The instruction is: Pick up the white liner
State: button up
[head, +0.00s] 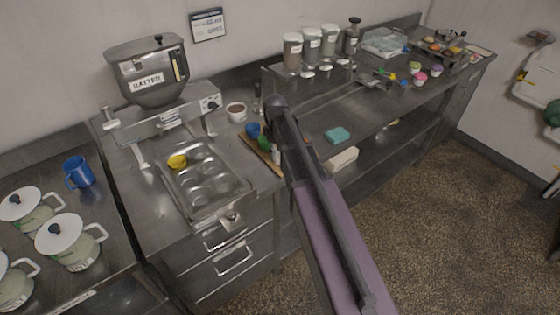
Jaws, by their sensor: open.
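A small white item (276,157) shows on a wooden board (259,154) on the counter, beside a blue cup-shaped liner (252,130) and a green one (264,143). It may be the white liner, but it is too small to be sure, and my arm is right beside it and covers part of the board. My arm reaches up from the bottom of the head view to the counter edge. Its end is dark and rounded, and I cannot make out my gripper's fingers.
A muffin tray (240,190) with a yellow liner (177,161) sits left of the board, below the batter hopper (147,65). A brown-filled cup (236,112) stands behind the board. Floor at right is clear.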

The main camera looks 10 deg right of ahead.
jog(key=shift+f+b, duration=0.55)
jog(key=shift+f, duration=0.3)
grip_shut()
